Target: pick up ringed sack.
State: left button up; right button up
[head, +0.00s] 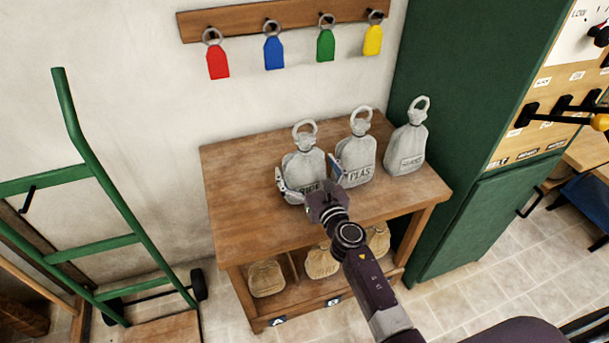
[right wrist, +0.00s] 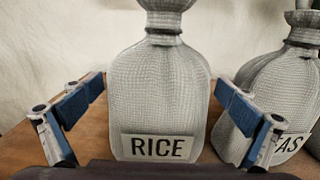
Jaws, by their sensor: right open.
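Three grey woven sacks with rings on top stand upright in a row on the wooden table (head: 235,190). The left one, labelled RICE (head: 304,165), also fills the middle of the right wrist view (right wrist: 160,90). The right sack (head: 406,148) has a label I cannot read. My right gripper (head: 306,172) is open, with its blue-padded fingers on either side of the RICE sack; gaps show between pads and sack. My left gripper is out of view.
Coloured tags, red (head: 217,62), blue (head: 274,52), green (head: 325,45) and yellow (head: 373,40), hang on a wall rail. Tan sacks (head: 266,279) sit on the lower shelf. A green hand truck (head: 107,242) stands left, a green cabinet (head: 455,95) right.

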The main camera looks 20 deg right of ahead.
jog(key=shift+w, duration=0.1)
jog(key=c, duration=1.7)
jog(key=shift+w+r, duration=0.1)
jog(key=shift+r, duration=0.15)
jog(key=shift+c, duration=0.9)
jog(key=shift+r, duration=0.15)
